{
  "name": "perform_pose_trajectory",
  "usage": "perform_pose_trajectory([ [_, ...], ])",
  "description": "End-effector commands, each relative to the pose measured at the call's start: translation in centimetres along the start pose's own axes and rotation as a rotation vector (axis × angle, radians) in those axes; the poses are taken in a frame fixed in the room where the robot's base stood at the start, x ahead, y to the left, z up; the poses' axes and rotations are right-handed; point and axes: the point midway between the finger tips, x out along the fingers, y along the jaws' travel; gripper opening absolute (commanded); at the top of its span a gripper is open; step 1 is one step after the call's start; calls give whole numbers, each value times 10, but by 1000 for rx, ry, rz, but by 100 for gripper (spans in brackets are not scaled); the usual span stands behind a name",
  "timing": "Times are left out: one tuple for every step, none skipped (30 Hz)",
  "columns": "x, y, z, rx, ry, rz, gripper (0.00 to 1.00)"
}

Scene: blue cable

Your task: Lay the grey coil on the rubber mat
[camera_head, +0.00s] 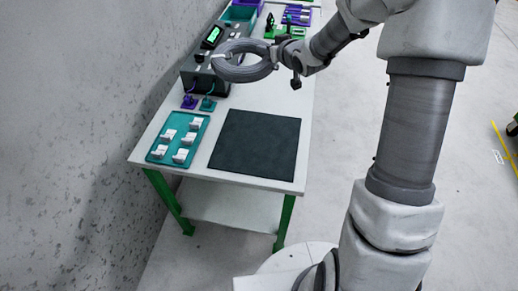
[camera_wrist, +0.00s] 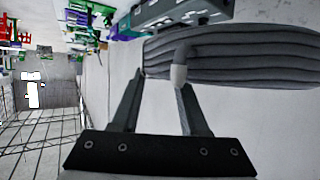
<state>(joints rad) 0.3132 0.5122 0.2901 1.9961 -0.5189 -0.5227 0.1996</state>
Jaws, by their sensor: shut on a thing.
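The grey coil (camera_head: 243,73) is a ring of grey cable with a pale tie. My gripper (camera_head: 279,56) is shut on its right side in the head view and holds it up above the table. In the wrist view the coil (camera_wrist: 240,58) spans the upper right, and the fingers of my gripper (camera_wrist: 160,84) reach to its near edge at the pale tie. The rubber mat (camera_head: 255,145) is a dark square lying flat and bare on the near part of the table. The coil is beyond the mat in the head view and apart from it.
A teal tray (camera_head: 158,154) with several white pieces lies left of the mat. A dark box with a green display (camera_head: 212,35) stands behind the coil, with small purple (camera_head: 189,102) and teal (camera_head: 208,104) connectors before it. A wall (camera_head: 75,110) borders the table's left side.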

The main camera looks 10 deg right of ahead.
Motion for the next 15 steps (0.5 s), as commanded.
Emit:
perform_pose_trajectory([
  [11,3,8,-10,7,-20,0],
  [15,3,10,-14,7,-35,0],
  [20,4,13,-21,6,-54,0],
  [24,5,15,-27,5,-68,0],
  [28,6,18,-32,5,-82,0],
  [33,7,22,-39,4,-99,0],
  [37,8,25,-45,3,-113,0],
  [41,10,28,-49,3,-127,0],
  [46,11,33,-57,2,-145,0],
  [50,13,38,-63,2,-159,0],
  [54,15,43,-67,0,-173,0],
  [60,18,51,-75,0,-193,0],
  [65,21,56,-81,-1,-208,0],
  [70,25,64,-85,-2,-221,0],
  [76,30,72,-92,-3,-239,0],
])
